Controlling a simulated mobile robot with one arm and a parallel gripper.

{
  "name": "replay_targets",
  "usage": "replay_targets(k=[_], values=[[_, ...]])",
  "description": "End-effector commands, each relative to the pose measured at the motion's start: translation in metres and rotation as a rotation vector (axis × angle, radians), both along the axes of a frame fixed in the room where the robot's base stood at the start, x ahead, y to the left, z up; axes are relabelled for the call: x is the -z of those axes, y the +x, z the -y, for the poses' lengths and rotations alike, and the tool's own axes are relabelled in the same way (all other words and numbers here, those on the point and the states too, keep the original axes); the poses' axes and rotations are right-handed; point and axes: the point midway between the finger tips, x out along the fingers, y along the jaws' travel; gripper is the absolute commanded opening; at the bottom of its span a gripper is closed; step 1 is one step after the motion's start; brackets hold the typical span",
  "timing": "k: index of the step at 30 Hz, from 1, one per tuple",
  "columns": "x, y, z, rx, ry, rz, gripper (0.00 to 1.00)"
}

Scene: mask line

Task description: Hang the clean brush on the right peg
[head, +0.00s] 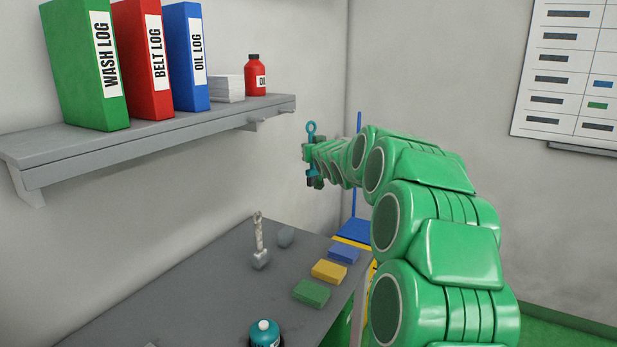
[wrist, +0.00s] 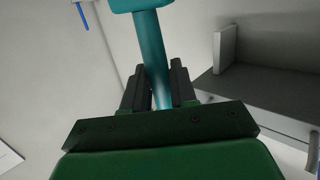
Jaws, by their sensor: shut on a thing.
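My gripper (head: 312,165) is beyond the right end of the wall shelf, at the far end of my green arm. It is shut on a teal brush handle with a ring (head: 311,128) at its top. The handle stands roughly upright in the head view. In the wrist view the teal handle (wrist: 151,50) passes between the dark fingers of my gripper (wrist: 160,88). I cannot clearly identify the right peg; a small grey piece (head: 256,124) sticks out below the shelf's front edge.
The grey shelf (head: 70,150) carries binders, a white stack and a red oil bottle (head: 254,78). Below, the bench (head: 190,290) holds a pale upright tool (head: 259,240), coloured blocks (head: 328,271) and a teal bottle (head: 264,334). A blue pole (head: 357,170) stands behind my arm.

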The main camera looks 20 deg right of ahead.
Motion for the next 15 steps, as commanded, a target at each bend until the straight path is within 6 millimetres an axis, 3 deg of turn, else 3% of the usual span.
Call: replay_targets(k=[3, 6, 15], values=[[-0.028, 0.002, 0.005, -0.022, 0.004, 0.082, 0.0], [-0.043, 0.002, 0.006, -0.036, 0.004, 0.121, 0.0], [-0.052, 0.005, 0.004, -0.048, 0.006, 0.147, 0.0]])
